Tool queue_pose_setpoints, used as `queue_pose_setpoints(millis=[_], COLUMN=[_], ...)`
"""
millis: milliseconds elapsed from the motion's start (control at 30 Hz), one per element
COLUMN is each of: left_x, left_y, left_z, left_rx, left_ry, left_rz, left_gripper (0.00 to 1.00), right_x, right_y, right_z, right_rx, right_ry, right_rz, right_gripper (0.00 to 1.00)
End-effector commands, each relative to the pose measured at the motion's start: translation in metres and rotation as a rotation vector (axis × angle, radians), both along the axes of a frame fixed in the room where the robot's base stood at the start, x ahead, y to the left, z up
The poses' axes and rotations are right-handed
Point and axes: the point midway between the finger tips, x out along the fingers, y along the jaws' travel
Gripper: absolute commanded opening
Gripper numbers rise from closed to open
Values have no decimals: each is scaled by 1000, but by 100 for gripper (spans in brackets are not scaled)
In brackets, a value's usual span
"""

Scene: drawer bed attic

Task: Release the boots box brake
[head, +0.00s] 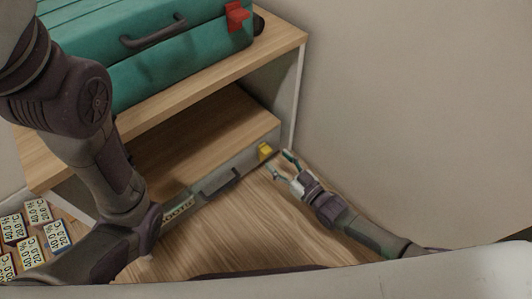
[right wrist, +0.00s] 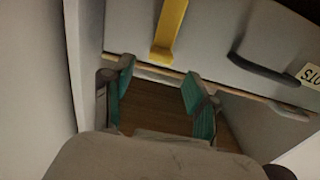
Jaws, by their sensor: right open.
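The boots box is a low grey box with a wooden top (head: 205,142), under the shelf. Its front has a partly covered label (head: 178,208), a dark handle (head: 220,181) and a yellow brake lever (head: 265,151) near the right end. In the right wrist view the yellow lever (right wrist: 169,28) lies just beyond the fingertips, with the handle (right wrist: 265,70) to its right. My right gripper (head: 288,164) is open and empty, close to the lever, with no contact visible; its green-padded fingers (right wrist: 158,80) are spread in the wrist view. My left gripper is not in view.
A teal suitcase (head: 170,50) with a red tag lies on the wooden shelf (head: 277,42) above the box. A pale wall (head: 410,100) rises at the right. Wooden floor (head: 245,225) is clear before the box. My left arm crosses the box's left side.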

Motion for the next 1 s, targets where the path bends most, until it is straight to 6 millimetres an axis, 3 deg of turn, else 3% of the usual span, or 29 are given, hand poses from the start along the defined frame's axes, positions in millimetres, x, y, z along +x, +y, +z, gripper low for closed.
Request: queue_pose_setpoints(millis=[100,300,733,1000], left_x=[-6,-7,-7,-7], left_y=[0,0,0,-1], left_z=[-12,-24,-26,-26], left_rx=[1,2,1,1], left_ry=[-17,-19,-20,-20], left_rz=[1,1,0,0], left_gripper=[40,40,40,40], right_x=[21,42,49,49], right_y=[15,30,36,36], right_z=[-4,-3,0,0], right_rx=[2,1,-1,-1], right_ry=[-4,1,2,1], right_rz=[0,-1,-1,-1], right_gripper=[58,58,58,13])
